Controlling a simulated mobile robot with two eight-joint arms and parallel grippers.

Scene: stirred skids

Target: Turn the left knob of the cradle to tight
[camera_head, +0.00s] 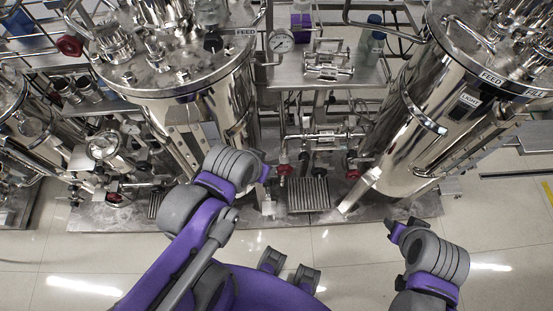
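I cannot tell which part is the cradle, or read any tight marking or knob setting. My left gripper (265,174) is in front of the left tank, close to the left of the left red knob; contact cannot be judged. My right gripper (392,230) is lower right, over the floor near the skid's front edge, apart from the knobs. The finger openings are not clear for either gripper.
The left tank (210,105) and the tilted-looking right tank (405,130) flank the pipework. Another red knob (70,46) is upper left. Pipes and valves crowd the left. The tiled floor (345,260) in front is clear.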

